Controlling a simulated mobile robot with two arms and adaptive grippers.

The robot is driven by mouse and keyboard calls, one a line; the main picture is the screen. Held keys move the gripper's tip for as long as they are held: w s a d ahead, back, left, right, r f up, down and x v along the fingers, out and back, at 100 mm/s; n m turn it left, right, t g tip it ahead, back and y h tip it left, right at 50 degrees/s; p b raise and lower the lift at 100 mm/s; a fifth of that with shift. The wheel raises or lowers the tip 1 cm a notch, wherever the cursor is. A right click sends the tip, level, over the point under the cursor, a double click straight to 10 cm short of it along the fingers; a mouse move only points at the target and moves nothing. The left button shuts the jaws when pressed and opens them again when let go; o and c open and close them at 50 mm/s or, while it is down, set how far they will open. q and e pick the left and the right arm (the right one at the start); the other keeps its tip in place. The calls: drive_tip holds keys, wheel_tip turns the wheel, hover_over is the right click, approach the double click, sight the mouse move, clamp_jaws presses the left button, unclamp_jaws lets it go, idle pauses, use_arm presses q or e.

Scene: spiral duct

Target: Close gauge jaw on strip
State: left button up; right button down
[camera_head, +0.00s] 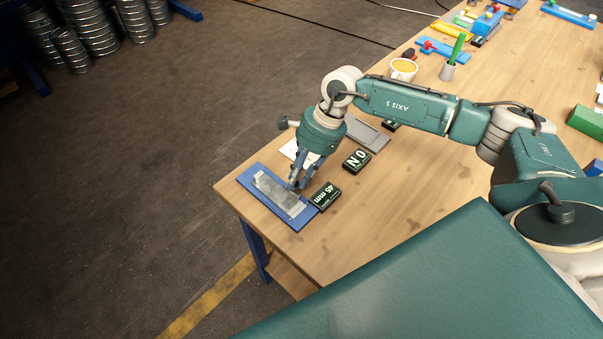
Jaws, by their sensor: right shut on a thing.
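A blue board (299,223) lies at the left corner of the wooden table. On it is a grey metal gauge with a pale flat strip (268,187) lying along it; the two are hard to tell apart at this size. My right gripper (293,186) reaches down over the right part of the board. Its fingers are shut on a small part of the gauge, seemingly the gauge jaw, mostly hidden by the fingers. Whether the jaw touches the strip cannot be made out. My left gripper is not in view.
A black "45 mm" display (325,196) stands right beside the board, and a black "NO" display (356,161) is behind it. A grey plate (367,135), a yellow-filled cup (403,69) and a green-handled tool in a holder (447,70) stand farther back. The front tabletop is clear.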

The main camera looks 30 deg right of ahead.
drive_tip(key=c, duration=1.6)
unclamp_jaws()
drive_tip(key=shift+r, duration=0.1)
drive_tip(key=v, duration=1.2)
